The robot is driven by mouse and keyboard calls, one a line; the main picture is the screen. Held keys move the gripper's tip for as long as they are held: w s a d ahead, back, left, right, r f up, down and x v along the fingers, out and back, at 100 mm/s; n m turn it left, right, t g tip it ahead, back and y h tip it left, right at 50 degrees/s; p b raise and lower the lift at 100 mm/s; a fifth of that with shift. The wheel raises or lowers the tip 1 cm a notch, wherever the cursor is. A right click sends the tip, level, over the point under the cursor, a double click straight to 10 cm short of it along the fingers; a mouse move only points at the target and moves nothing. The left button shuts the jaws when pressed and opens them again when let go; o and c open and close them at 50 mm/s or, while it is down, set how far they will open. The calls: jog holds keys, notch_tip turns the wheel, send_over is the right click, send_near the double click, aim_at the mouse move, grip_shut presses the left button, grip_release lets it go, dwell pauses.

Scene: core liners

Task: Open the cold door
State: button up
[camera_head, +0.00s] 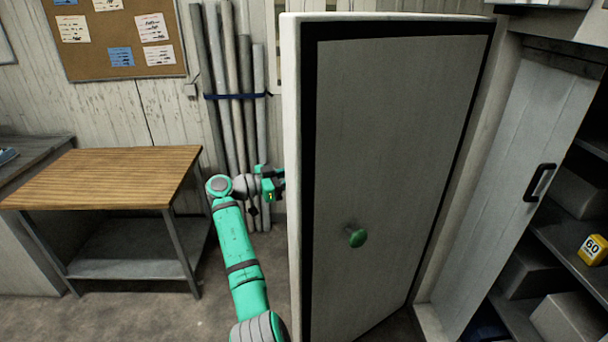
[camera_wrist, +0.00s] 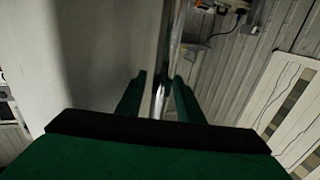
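The cold door (camera_head: 390,170) stands swung open in the head view. Its inner face, with a black seal around the edge and a green knob (camera_head: 357,236), is turned toward me. My gripper (camera_head: 279,184) is at the door's left edge, on the outer side, its tips partly hidden behind the edge. In the wrist view, my gripper's two fingers (camera_wrist: 159,78) stand apart on either side of a shiny metal bar (camera_wrist: 159,100), next to the pale door face (camera_wrist: 105,60). I cannot tell whether they touch the bar.
A wood-topped table (camera_head: 105,178) stands at the left. Several tied poles (camera_head: 240,95) lean on the wall behind my gripper. At the right are a white panel with a black handle (camera_head: 540,182) and shelves with boxes and a yellow item (camera_head: 592,249).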

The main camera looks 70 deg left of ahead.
jog(key=shift+s+f, duration=0.1)
jog(key=shift+s, duration=0.1)
jog(key=shift+s+a, duration=0.1)
dwell(0.4)
